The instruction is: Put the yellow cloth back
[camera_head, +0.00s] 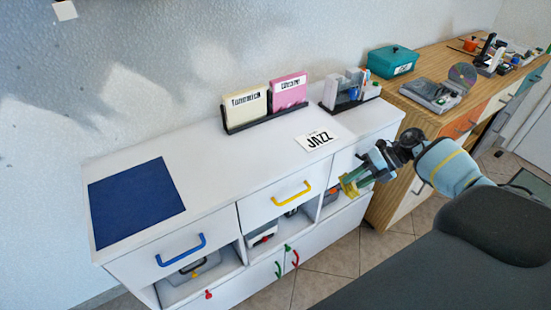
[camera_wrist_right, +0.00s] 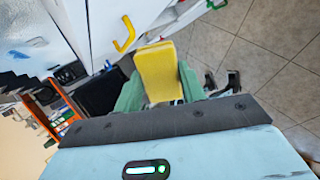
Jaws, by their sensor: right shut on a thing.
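My right gripper (camera_head: 357,179) is in front of the right part of the white cabinet, beside the drawer fronts. In the right wrist view its green fingers (camera_wrist_right: 160,88) are shut on the yellow cloth (camera_wrist_right: 160,70), which looks like a folded block between them. The cloth (camera_head: 348,188) is small and partly hidden by the fingers in the head view. My left gripper is not in view.
The white cabinet (camera_head: 235,165) has a blue mat (camera_head: 136,200), record holders and a JAZZ card (camera_head: 317,140) on top. A blue handle (camera_head: 181,250) and a yellow handle (camera_head: 291,194) mark drawers above open compartments. A wooden cabinet (camera_head: 425,118) stands right.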

